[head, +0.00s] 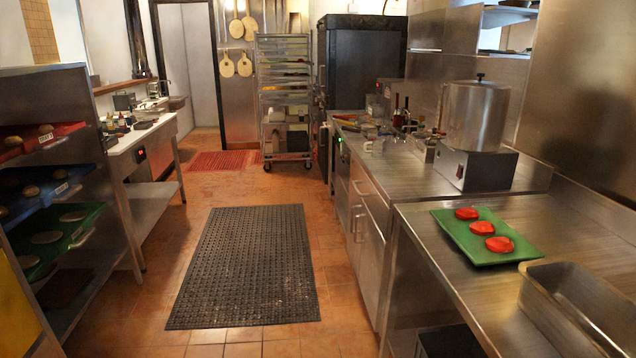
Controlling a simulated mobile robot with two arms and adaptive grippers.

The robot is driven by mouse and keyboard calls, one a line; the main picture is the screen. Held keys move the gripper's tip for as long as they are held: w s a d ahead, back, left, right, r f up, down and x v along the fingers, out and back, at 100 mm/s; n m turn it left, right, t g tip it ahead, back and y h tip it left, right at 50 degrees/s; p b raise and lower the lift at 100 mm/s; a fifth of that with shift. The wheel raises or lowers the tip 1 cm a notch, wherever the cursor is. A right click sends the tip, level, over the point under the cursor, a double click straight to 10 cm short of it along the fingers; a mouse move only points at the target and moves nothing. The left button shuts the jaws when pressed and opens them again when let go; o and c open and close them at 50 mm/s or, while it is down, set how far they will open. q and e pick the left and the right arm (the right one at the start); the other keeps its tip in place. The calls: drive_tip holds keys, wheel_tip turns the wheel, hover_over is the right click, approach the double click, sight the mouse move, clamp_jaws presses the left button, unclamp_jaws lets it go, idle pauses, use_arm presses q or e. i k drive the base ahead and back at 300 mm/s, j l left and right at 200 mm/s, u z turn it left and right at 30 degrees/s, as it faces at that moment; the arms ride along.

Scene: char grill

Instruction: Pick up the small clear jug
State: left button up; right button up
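I cannot make out a small clear jug with certainty in the head view. Several small items, including dark bottles (396,112), stand in a cluster on the far part of the right steel counter (410,172). Neither of my grippers is in view.
A green tray (462,243) with three red patties and a steel pan (580,305) sit on the near right table. A steel pot (475,115) stands behind them. Shelves (45,75) flank the left. The floor mat (250,265) between is clear.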

sight(376, 151)
drive_tip(key=i, duration=1.9)
